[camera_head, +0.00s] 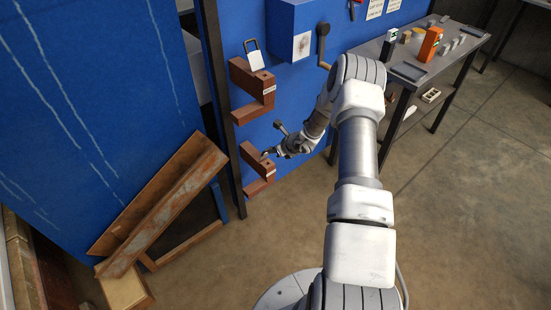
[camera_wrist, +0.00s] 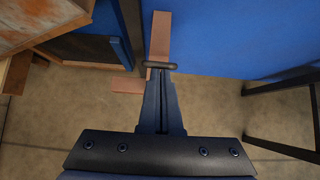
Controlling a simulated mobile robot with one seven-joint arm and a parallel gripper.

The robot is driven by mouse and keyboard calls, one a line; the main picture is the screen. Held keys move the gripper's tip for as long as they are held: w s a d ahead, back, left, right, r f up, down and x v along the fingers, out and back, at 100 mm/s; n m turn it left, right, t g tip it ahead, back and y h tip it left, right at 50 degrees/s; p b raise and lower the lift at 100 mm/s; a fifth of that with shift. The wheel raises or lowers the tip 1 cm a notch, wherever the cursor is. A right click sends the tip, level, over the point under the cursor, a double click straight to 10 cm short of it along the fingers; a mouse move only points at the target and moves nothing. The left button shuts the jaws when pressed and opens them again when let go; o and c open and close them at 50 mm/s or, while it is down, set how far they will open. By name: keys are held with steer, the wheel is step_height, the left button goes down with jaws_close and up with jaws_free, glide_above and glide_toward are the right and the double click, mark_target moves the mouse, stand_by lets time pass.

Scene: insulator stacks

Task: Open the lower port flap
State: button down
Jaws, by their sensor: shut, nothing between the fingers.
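The lower port (camera_head: 257,167) is a brown C-shaped block on the blue panel. In the wrist view its brown parts (camera_wrist: 160,36) show beyond and left of my fingertips. My gripper (camera_head: 266,155) is at this port's upper right side, shut and empty. In the wrist view my gripper (camera_wrist: 160,72) points at the port, with a dark rounded bar (camera_wrist: 160,66) across its tips. I cannot tell whether the bar belongs to the flap. The lower flap is not clearly visible. The upper port (camera_head: 248,98) has a pale plate in a dark frame (camera_head: 254,57) standing upright on top.
A rusty beam (camera_head: 165,210) leans at left, beside a dark post (camera_head: 222,100). A table (camera_head: 450,50) with small parts stands at right. The floor between is clear.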

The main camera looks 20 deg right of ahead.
steer(key=shift+w+a+r+b, duration=0.2)
steer(key=shift+w+r, duration=0.1)
steer(key=shift+w, duration=0.3)
steer(key=shift+w+a+r+b, duration=0.2)
steer(key=shift+w+r, duration=0.1)
steer(key=shift+w, duration=0.3)
steer(key=shift+s+d, duration=0.1)
